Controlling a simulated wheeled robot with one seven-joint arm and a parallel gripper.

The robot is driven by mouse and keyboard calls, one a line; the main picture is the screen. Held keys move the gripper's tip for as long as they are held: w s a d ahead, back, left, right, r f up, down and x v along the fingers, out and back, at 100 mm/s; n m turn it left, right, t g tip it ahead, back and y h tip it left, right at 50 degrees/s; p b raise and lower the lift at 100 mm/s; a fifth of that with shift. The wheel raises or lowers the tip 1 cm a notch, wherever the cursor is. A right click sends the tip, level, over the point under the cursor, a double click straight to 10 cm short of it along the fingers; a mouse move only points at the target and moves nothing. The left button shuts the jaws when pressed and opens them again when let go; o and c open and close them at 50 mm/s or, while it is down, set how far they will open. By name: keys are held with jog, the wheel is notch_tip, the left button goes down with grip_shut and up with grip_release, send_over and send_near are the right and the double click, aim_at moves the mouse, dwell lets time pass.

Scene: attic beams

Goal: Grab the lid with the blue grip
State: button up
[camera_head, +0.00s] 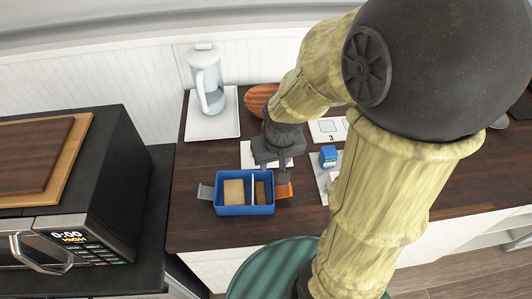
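A small blue block-like piece (328,156) stands on the counter right of my gripper, at the top of a pale flat piece (326,178). It may be the blue grip of the lid, but I cannot tell whether the two are joined. My arm hides part of the pale piece. My gripper (274,174) points down just behind a blue box (245,210). Its dark fingers look apart, and I see nothing held between them. The gripper is left of the small blue piece and apart from it.
The blue box has a divider, tan contents, and grey and orange end tabs. A kettle (207,85) stands on a white tray (212,125) at the back left. A card marked 3 (326,131) lies behind the blue piece. A microwave (85,190) stands left. A green round seat (275,275) is in front.

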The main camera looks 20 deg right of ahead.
jog(key=w+r+m+g+b, duration=0.1)
jog(key=w+m+g+b, duration=0.1)
jog(key=w, duration=1.5)
jog(key=shift+d+r+b, duration=0.2)
jog(key=shift+d+b, duration=0.05)
jog(key=shift+b, duration=0.1)
notch_tip(320, 180, down, 12)
jog(key=shift+f+p, duration=0.1)
jog(key=shift+p, duration=0.9)
jog(key=shift+a+f, duration=0.1)
jog(key=shift+w+a+f+p, duration=0.15)
jog(key=shift+f+p, duration=0.35)
jog(key=shift+f, duration=0.8)
jog(key=shift+w+a+f+p, duration=0.15)
jog(key=shift+f+p, duration=0.3)
jog(key=shift+f, duration=0.8)
